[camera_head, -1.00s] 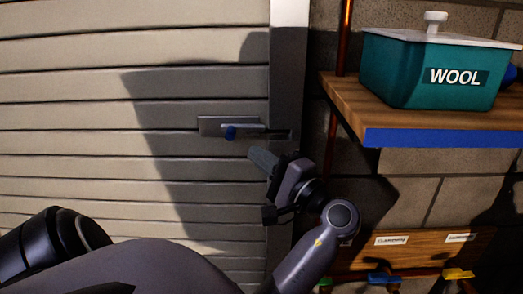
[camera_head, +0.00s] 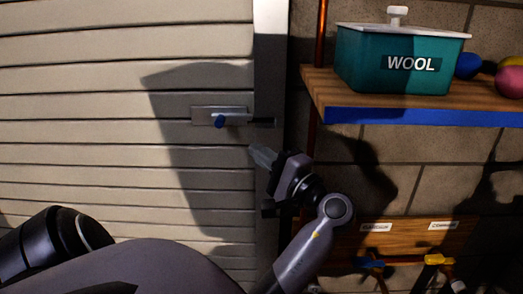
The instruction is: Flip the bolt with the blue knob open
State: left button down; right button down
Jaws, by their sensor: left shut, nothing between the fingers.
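The bolt (camera_head: 238,116) is a grey sliding bolt on a pale plate fixed to the slatted shutter, near its right edge. Its blue knob (camera_head: 219,121) points out and slightly down at the left part of the plate. The rod reaches right towards the dark upright frame. My left gripper (camera_head: 262,156) is shut and empty, below and to the right of the knob, apart from it. Its fingers point up and left towards the bolt. My right gripper is not in view.
The door frame (camera_head: 271,60) stands right of the shutter. A wooden shelf (camera_head: 420,113) with a blue front edge holds a teal WOOL box (camera_head: 385,65) and several coloured balls. Below it, a rack board (camera_head: 400,238) carries hooks. The space before the shutter is clear.

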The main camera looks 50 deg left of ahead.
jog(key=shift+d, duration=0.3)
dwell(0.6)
